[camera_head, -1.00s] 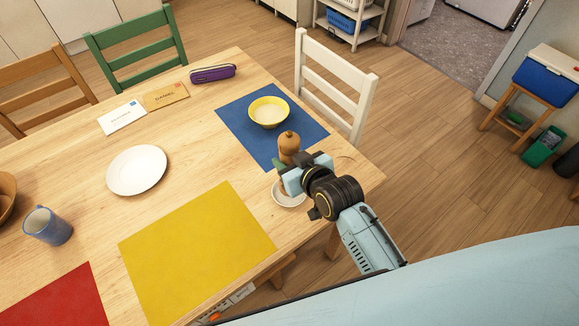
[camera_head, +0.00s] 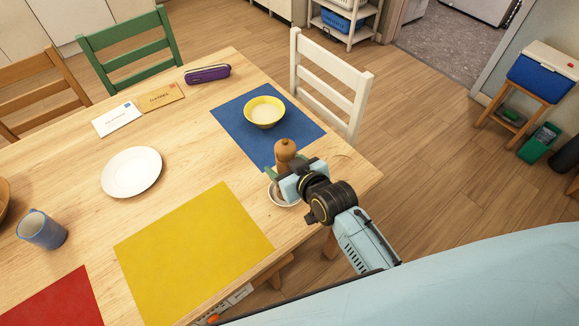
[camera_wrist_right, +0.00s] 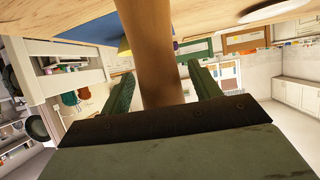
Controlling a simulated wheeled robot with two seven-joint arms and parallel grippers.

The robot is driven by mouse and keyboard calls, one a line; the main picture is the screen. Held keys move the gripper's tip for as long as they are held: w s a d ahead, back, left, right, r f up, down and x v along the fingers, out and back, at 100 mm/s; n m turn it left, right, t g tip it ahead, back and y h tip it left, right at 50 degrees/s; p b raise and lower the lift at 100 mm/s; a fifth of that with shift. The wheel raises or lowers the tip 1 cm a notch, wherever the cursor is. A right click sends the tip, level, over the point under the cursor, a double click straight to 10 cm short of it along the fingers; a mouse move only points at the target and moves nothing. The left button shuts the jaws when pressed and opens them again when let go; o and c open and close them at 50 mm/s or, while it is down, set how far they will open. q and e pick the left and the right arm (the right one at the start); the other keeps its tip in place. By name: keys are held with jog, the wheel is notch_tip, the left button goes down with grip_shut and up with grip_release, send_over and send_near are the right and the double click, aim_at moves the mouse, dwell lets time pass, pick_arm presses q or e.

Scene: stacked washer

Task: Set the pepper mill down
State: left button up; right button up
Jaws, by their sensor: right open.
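The brown wooden pepper mill (camera_head: 285,150) is upright at the near edge of the blue placemat (camera_head: 240,122). Its lower part is largely hidden behind my right gripper (camera_head: 290,168) in the head view. The gripper is open, with one green finger on each side of the mill. In the right wrist view the mill's shaft (camera_wrist_right: 152,55) passes between the spread fingers, with a gap on each side. A small white dish (camera_head: 284,198) shows just below the gripper; I cannot tell whether the mill's foot is in it. My left gripper is not in view.
A yellow bowl (camera_head: 264,111) sits on the blue placemat. A yellow placemat (camera_head: 190,250) and a white plate (camera_head: 131,172) lie to the left. A blue mug (camera_head: 42,230) stands farther left. A white chair (camera_head: 330,85) is close at the table's right end.

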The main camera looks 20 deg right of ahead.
jog(key=p+v, duration=0.1)
jog(key=v, duration=1.1)
jog(key=shift+p, duration=0.35)
